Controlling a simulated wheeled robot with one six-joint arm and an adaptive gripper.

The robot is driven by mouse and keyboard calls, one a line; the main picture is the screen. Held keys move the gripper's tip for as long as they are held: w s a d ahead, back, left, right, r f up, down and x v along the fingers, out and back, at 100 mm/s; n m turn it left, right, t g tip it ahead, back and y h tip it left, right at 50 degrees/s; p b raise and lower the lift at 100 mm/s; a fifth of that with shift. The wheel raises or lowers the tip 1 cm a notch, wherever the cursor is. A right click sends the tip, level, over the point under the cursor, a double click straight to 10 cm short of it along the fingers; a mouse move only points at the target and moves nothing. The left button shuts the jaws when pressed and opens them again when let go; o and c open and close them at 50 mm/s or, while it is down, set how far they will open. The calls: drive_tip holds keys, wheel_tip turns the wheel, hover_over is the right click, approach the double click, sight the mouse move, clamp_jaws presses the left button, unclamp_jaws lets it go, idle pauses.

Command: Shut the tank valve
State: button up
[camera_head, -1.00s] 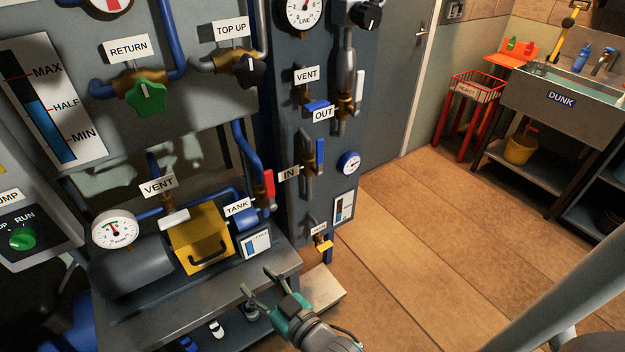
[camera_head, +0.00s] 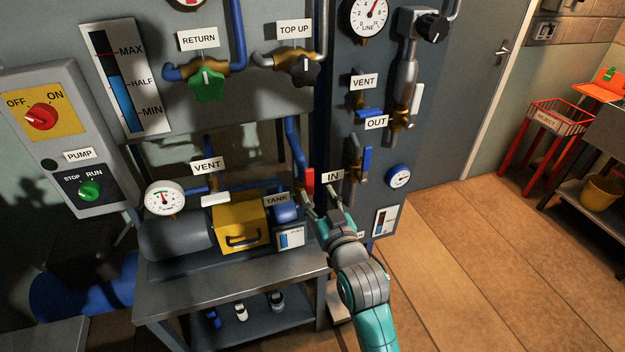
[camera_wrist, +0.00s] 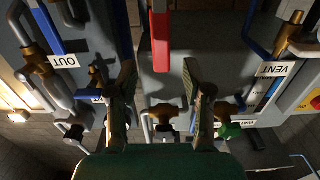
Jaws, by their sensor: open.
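The tank valve has a red lever handle (camera_head: 309,180) standing upright at the lower end of a blue pipe, just right of the TANK label (camera_head: 276,200). My gripper (camera_head: 322,196) is open, its fingertips close to the red handle and slightly below and right of it in the head view. In the wrist view, the red handle (camera_wrist: 160,42) lies between and beyond the two spread fingertips (camera_wrist: 158,82). I cannot see any contact. The valve body is partly hidden.
The IN label (camera_head: 333,177) and a blue-handled valve (camera_head: 367,160) are close to the right of my gripper. Open floor is at right.

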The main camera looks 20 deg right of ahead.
sight(310, 182)
drive_tip(key=w, duration=0.6)
drive_tip(key=shift+w+a, duration=0.1)
drive_tip(key=shift+w, duration=0.25)
clamp_jaws()
